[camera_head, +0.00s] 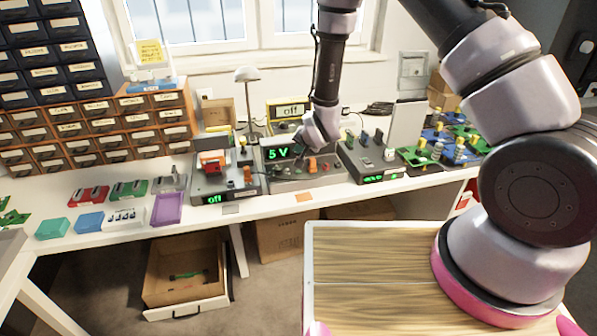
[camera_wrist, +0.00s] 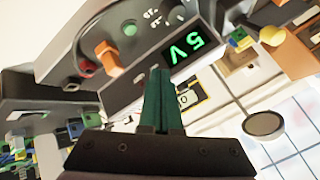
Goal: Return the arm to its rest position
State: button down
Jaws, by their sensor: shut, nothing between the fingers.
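My arm reaches across the bench, with its wrist over the device that shows a green "5 V" display (camera_head: 278,154). My gripper (camera_wrist: 160,75) is shut and empty; its two dark green fingers lie together in the wrist view. The same device fills the upper left of the wrist view, with its display (camera_wrist: 187,55), an orange switch (camera_wrist: 107,55) and a round dial. In the head view the fingertips are mostly hidden by the wrist. I cannot tell whether they touch the device.
A device reading "off" (camera_head: 214,199) stands left, another device (camera_head: 380,178) right. A small lamp (camera_head: 247,75) and a yellow "off" meter (camera_head: 289,111) stand behind. Drawer cabinets (camera_head: 100,125) fill the back left. An open drawer (camera_head: 187,309) juts out below the bench (camera_head: 100,238).

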jog(key=shift+r, duration=0.1)
jog(key=d+r, duration=0.5)
jog(key=r, duration=0.4)
jog(key=s+d+r, duration=0.1)
jog(key=d+r, duration=0.3)
jog(key=r, duration=0.5)
jog(key=d+r, duration=0.5)
jog(key=r, duration=0.4)
jog(key=s+d+r+g+h, duration=0.1)
jog(key=s+d+r, duration=0.7)
jog(key=s+r, duration=0.25)
jog(key=s+d+r, duration=0.2)
jog(key=s, duration=0.5)
jog(key=s+d+r, duration=0.2)
jog(key=s, duration=0.5)
jog(key=shift+s+d+r+n, duration=0.15)
jog(key=shift+d+r+n, duration=0.15)
jog(key=shift+d+r, duration=0.1)
jog(key=shift+g, duration=0.3)
